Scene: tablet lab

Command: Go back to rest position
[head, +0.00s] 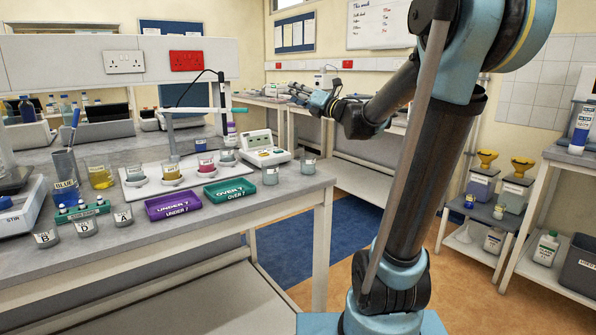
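My arm rises at the right of the head view and bends over to the left. My gripper (294,88) is at its far end, held in the air beyond the bench's right end. It is small and seen against the back benches, so whether its fingers are open or shut does not show. I see nothing clearly held in it. The grey lab bench (300,190) is to the left of my arm.
The bench holds a purple tray (172,207), a green tray (230,191), several beakers and a meter (263,151). A shelf unit with bottles (487,205) stands at right. A blue mat (318,237) and open floor lie between.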

